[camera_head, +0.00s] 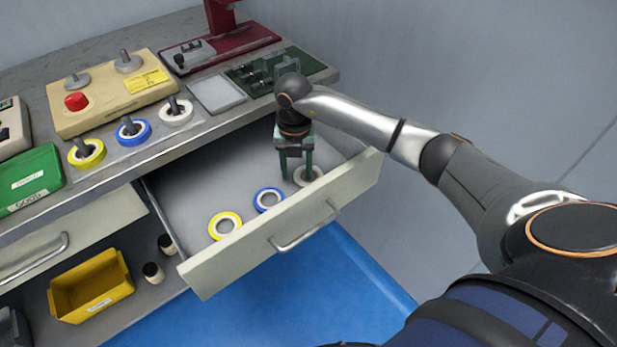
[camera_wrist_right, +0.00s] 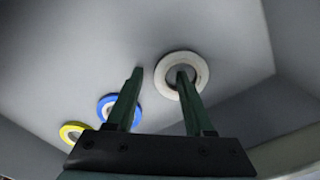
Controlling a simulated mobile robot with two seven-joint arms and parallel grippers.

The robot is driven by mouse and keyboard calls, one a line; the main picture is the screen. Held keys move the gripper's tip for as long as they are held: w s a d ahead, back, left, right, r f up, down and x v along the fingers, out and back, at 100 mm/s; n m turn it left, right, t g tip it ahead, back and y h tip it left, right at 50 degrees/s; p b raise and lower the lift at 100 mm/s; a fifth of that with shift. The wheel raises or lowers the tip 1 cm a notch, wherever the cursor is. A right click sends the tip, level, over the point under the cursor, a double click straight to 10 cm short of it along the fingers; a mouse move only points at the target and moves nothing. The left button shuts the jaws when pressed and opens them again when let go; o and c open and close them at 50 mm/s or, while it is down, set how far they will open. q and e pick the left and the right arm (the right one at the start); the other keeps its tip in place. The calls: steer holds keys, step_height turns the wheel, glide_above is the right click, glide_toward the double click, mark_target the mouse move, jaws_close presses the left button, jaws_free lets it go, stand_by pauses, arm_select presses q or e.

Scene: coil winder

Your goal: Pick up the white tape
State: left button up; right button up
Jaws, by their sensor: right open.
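The white tape (camera_head: 308,184) lies flat inside the open drawer at its right end, near the front panel. It also shows in the right wrist view (camera_wrist_right: 203,68), as a white ring with a dark hole. My right gripper (camera_head: 297,172) points down into the drawer over it, open with nothing between its fingers. In the right wrist view, one finger of the gripper (camera_wrist_right: 160,71) overlaps the tape's hole and the other is beside its outer left edge. I cannot tell whether a finger touches the tape. My left gripper is not in view.
A blue tape (camera_head: 268,208) and a yellow tape (camera_head: 225,238) lie left of the white one. The drawer front (camera_head: 235,248) stands close beside my gripper. Another white tape (camera_head: 188,113) sits on a counter peg. A yellow bin (camera_head: 92,284) is below left.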

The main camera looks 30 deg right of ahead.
jaws_close()
stand_by(0.3)
stand_by(0.3)
